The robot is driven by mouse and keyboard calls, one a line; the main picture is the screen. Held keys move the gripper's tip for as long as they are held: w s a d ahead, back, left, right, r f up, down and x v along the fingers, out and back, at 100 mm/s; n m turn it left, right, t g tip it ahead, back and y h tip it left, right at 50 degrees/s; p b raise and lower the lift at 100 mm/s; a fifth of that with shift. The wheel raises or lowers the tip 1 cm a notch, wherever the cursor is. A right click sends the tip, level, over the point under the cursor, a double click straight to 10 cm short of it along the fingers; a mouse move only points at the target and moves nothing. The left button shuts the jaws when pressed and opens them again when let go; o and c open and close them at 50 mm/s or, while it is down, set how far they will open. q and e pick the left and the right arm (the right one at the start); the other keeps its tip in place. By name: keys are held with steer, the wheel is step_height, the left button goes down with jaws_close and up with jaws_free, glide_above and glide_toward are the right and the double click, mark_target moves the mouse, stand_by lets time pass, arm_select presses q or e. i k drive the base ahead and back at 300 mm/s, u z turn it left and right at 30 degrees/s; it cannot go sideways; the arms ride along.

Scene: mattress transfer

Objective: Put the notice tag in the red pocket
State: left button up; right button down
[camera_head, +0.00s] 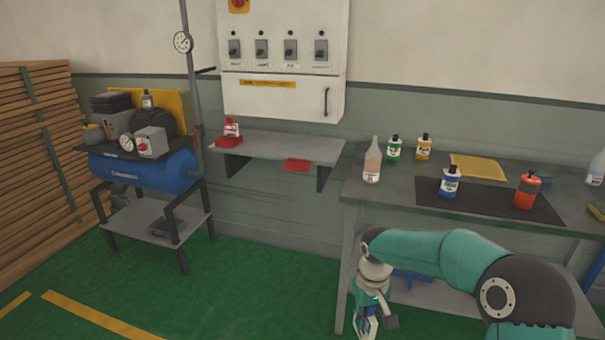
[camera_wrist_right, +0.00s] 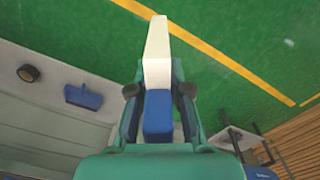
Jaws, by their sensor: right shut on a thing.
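My right gripper (camera_head: 367,322) is low in front of the workbench in the head view, pointing down. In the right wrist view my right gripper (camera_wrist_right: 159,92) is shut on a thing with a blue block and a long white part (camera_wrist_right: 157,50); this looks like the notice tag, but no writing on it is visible. The red pocket appears to be the small red piece (camera_head: 297,165) at the front edge of the grey wall shelf, left of and above the gripper and well apart from it. My left gripper is not in view.
The workbench (camera_head: 375,195) at right carries several bottles. A blue compressor (camera_head: 150,172) stands at left beside stacked planks (camera_head: 35,150). Green floor (camera_head: 260,270) between them is clear.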

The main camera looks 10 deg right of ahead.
mark_target(297, 168)
steer(key=z, duration=0.1)
steer(key=i, duration=0.95)
steer(key=z, duration=0.25)
